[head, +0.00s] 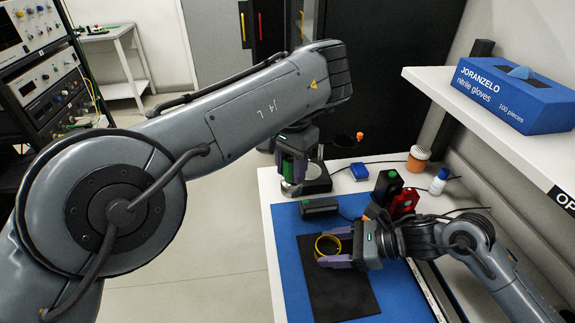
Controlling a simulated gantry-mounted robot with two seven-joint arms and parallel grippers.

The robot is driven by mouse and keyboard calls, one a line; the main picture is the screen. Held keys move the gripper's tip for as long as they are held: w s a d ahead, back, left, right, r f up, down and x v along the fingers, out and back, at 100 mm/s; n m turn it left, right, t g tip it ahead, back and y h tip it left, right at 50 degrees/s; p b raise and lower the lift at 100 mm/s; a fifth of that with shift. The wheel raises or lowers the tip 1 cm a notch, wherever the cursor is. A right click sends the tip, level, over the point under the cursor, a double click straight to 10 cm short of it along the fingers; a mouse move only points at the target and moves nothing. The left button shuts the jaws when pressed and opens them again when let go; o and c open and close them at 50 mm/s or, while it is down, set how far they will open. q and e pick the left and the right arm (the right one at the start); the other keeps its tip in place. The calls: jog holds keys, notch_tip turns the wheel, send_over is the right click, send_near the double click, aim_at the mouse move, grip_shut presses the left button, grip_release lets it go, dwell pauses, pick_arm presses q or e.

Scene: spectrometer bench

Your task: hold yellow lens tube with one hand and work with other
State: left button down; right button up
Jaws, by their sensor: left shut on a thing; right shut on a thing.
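The yellow lens tube (319,246) shows as a yellow ring above the black mat (342,296) on the bench. My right gripper (336,247) comes from the right and is shut on it, with purple fingers on either side. My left gripper (293,172) is higher and further back, pointing down at the bench's far left edge. It is shut on a green object (288,171), mostly hidden between its purple fingers, so I cannot tell what it is.
A shelf (470,105) overhangs the right. The front of the black mat is clear.

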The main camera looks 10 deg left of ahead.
pick_arm(q)
jog(key=s+d+f, duration=0.2)
jog(key=s+d, duration=0.5)
jog(key=d, duration=0.3)
jog(key=shift+s+f+m, duration=0.15)
jog(key=shift+f+m, duration=0.15)
jog(key=shift+m, duration=0.1)
jog(key=shift+f, duration=2.3)
jog(key=shift+d+f, duration=0.1)
jog(key=shift+f, duration=0.15)
jog(key=shift+f, duration=0.55)
jog(key=shift+m, duration=0.3)
